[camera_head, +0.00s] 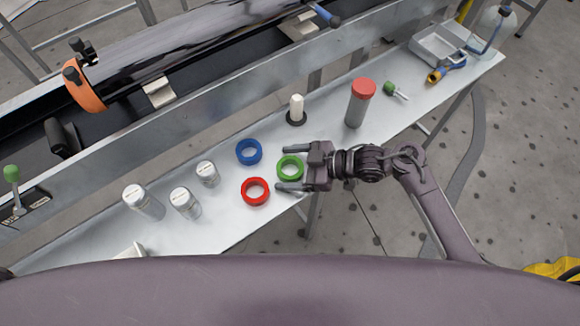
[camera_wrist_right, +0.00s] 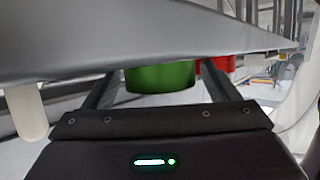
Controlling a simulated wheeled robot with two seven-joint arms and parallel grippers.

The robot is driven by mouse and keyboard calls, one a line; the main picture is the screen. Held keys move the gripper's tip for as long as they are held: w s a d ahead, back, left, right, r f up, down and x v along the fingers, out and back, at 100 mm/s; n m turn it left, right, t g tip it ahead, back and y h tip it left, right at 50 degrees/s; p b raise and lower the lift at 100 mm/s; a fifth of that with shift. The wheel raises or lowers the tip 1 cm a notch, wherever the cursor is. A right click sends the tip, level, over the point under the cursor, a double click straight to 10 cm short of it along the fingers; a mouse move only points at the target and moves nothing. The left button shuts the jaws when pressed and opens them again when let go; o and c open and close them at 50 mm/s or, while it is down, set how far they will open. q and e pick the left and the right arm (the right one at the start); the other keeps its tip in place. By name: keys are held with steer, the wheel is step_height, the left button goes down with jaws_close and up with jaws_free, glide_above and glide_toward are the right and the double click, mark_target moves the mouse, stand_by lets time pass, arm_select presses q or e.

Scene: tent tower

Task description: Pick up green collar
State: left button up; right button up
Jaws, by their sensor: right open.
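The green collar (camera_head: 290,167) is a ring lying on the grey metal table. My right gripper (camera_head: 283,169) is open, with its two fingers on either side of the green collar. In the right wrist view the green collar (camera_wrist_right: 160,76) shows between the two fingers (camera_wrist_right: 168,92), at their far ends. I cannot tell whether the fingers touch it. My left gripper is not in view.
A blue collar (camera_head: 248,152) and a red collar (camera_head: 255,191) lie close to the green one. A white peg on a dark base (camera_head: 297,108) and a red-capped cylinder (camera_head: 359,104) stand behind. Several silver canisters (camera_head: 185,201) stand at the left. A tray (camera_head: 440,44) sits far right.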

steer(key=c, duration=0.9)
steer(key=shift+c, duration=1.1)
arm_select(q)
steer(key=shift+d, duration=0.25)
arm_select(e)
steer(key=shift+r, duration=0.1)
